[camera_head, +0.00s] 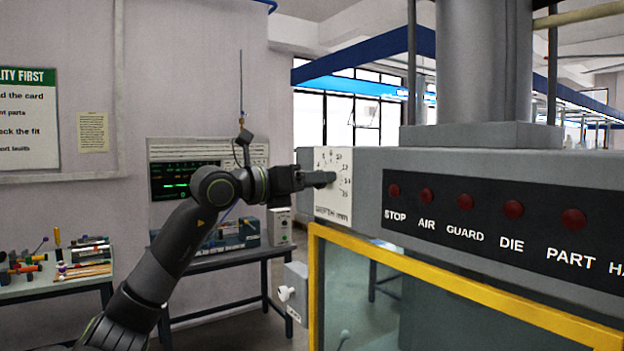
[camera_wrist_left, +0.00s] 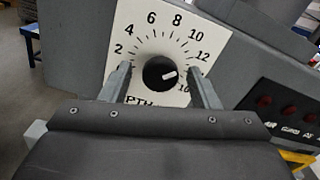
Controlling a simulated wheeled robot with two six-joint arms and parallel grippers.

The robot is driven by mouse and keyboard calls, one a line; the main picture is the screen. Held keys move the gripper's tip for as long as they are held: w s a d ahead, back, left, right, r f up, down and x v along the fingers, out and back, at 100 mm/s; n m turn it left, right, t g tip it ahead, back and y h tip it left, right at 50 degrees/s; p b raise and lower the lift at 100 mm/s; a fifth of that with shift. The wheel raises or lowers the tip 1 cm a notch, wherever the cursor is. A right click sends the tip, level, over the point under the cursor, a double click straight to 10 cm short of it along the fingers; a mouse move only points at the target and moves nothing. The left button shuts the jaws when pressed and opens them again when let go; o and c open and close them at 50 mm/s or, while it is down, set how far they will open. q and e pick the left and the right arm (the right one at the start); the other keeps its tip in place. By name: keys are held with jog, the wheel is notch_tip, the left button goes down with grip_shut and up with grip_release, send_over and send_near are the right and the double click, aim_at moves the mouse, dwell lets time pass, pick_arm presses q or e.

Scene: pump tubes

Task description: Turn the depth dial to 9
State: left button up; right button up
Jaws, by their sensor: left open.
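The depth dial is a black round knob (camera_wrist_left: 158,74) with a white pointer mark, on a white scale plate (camera_wrist_left: 133,25) numbered around it. The pointer aims right, just below the 12, toward a part of the scale that a finger hides; 8 and 10 show at the upper right. My left gripper (camera_wrist_left: 160,71) is open, with one finger on each side of the knob and a gap on both sides. In the head view the plate (camera_head: 333,212) is on the press's left end, and my left gripper (camera_head: 318,179) hides the knob.
The grey press housing (camera_head: 390,160) carries a black panel (camera_head: 480,235) with several red buttons. A yellow-framed guard (camera_head: 420,272) sits below. A bench (camera_head: 235,258) with instruments stands behind my left arm, and a table (camera_head: 50,288) with tools is at left.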

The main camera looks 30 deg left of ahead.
pick_arm(q)
jog(key=c, duration=0.9)
jog(key=shift+c, duration=0.2)
jog(key=shift+n+b, duration=0.65)
jog(key=shift+n, duration=0.65)
jog(key=shift+n+b, duration=0.45)
jog(key=shift+n, duration=0.95)
jog(key=o, duration=0.9)
